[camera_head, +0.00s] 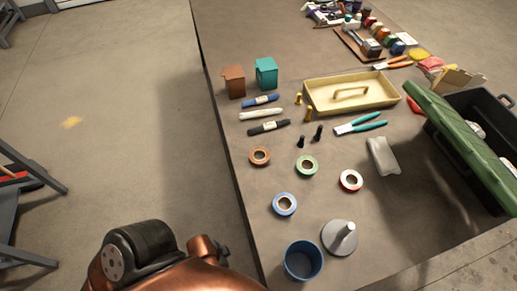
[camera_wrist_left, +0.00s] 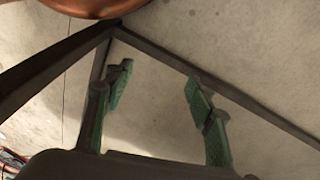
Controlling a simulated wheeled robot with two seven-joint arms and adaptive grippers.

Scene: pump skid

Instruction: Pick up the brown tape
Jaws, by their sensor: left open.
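The brown tape (camera_head: 259,164) is a small roll lying flat on the table's left part, with its hole facing up. Nothing touches it. My left arm shows at the bottom left of the head view, beside the table, but I cannot make out its fingertips there. In the left wrist view, my left gripper (camera_wrist_left: 160,92) is open, with two green-padded fingers apart and only bare floor between them. The tape does not show in that view. My right gripper is in neither view.
Near the tape are a green roll (camera_head: 306,173), a blue roll (camera_head: 285,213), a red-and-white roll (camera_head: 359,181) and a black marker (camera_head: 268,128). A blue cup (camera_head: 288,266) and grey spindle (camera_head: 332,247) stand at the front. A yellow tray (camera_head: 384,103) and green-lidded toolbox (camera_head: 459,135) lie beyond.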

